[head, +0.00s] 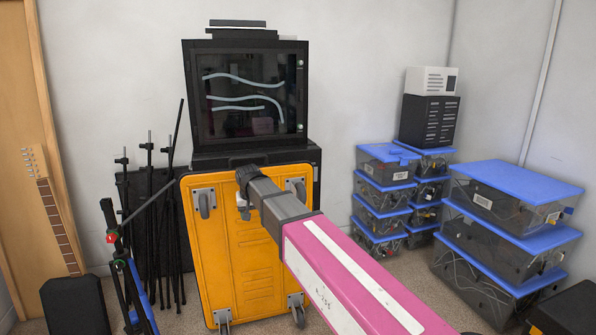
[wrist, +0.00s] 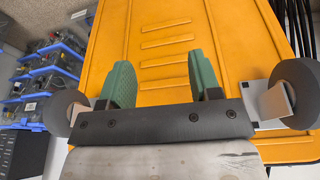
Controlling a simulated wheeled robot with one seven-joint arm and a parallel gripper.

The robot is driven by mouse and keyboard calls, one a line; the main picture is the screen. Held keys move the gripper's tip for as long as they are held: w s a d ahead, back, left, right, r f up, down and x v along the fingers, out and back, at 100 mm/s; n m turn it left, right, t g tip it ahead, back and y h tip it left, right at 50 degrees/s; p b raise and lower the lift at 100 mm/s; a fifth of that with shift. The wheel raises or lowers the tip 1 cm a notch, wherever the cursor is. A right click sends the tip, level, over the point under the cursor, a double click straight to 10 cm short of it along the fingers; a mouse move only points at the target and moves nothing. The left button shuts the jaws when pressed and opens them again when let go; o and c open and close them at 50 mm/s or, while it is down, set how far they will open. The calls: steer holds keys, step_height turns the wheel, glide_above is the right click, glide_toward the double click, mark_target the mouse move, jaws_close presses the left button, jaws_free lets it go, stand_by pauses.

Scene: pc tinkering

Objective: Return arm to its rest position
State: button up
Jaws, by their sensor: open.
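My arm (head: 350,272), pink with a grey end section, reaches from the lower right toward an orange panel with caster wheels (head: 240,262). Its far end is in front of the panel's upper part in the head view. In the wrist view my gripper (wrist: 162,82) has two green fingers spread apart with nothing between them. The orange panel (wrist: 240,60) fills the view beyond the fingers. I cannot tell how far the fingertips are from it. The arm hides part of the panel in the head view.
A black computer case (head: 250,95) stands behind the panel. Blue-lidded boxes (head: 510,185) are stacked at the right, and more stand at the back. Black stands (head: 160,220) are at the left. Some floor shows between the panel and the boxes.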

steer(key=s+d+f+m+g, duration=0.1)
steer(key=s+d+f, duration=0.4)
steer(key=d, duration=0.7)
steer(key=s+d+f+m+g, duration=0.1)
steer(key=s+d+f, duration=0.5)
steer(key=d+f, duration=0.3)
steer(key=s+d+f+g, duration=0.1)
steer(key=s+d+f, duration=0.5)
steer(key=d, duration=1)
steer(key=shift+d+f+m, duration=0.15)
steer(key=shift+f+m, duration=0.25)
steer(key=shift+f, duration=0.5)
